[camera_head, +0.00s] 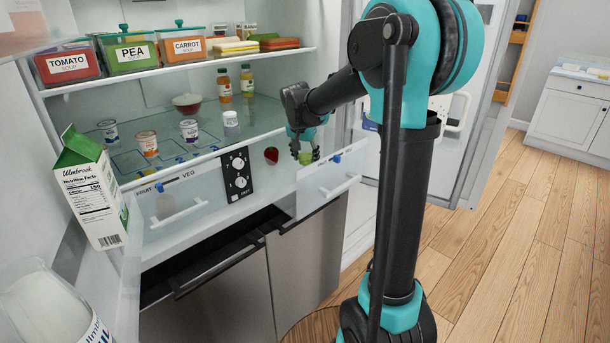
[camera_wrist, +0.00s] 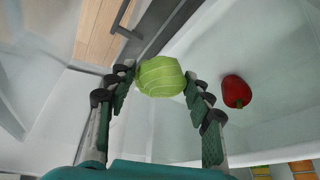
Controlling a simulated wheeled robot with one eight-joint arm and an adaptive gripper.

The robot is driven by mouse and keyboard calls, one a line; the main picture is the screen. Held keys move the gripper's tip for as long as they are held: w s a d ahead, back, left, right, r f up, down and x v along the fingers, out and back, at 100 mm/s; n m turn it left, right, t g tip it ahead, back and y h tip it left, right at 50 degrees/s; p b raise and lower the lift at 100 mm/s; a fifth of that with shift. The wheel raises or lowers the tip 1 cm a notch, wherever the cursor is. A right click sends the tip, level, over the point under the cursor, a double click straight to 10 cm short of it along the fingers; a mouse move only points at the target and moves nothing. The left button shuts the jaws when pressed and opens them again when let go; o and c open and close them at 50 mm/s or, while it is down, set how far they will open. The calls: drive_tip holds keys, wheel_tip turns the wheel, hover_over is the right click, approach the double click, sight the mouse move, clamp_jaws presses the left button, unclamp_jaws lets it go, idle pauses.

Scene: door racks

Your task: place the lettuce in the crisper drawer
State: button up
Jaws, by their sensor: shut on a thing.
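The lettuce (camera_wrist: 161,77) is a pale green round head in the wrist view, between the fingertips of my gripper (camera_wrist: 160,88). In the head view the lettuce (camera_head: 306,158) shows just below my gripper (camera_head: 303,148), at the open right-hand crisper drawer. My gripper is shut on the lettuce. The drawer has a white front (camera_head: 328,190) with a handle and is pulled out. A red pepper or similar red item (camera_wrist: 236,91) is beside the lettuce in the wrist view and shows in the drawer area of the head view (camera_head: 271,155). I cannot tell whether the lettuce touches the drawer floor.
The left drawer (camera_head: 170,212), marked fruit and veg, is beside a black dial panel (camera_head: 237,175). Jars and cups (camera_head: 147,143) stand on the glass shelf above. A milk carton (camera_head: 92,190) stands at the left. The open fridge door (camera_head: 465,100) is at the right.

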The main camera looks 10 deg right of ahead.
drive_tip(key=shift+f, duration=3.65)
drive_tip(key=o, duration=1)
drive_tip(key=shift+f, duration=0.1)
drive_tip(key=shift+o, duration=0.2)
drive_tip(key=v, duration=1.2)
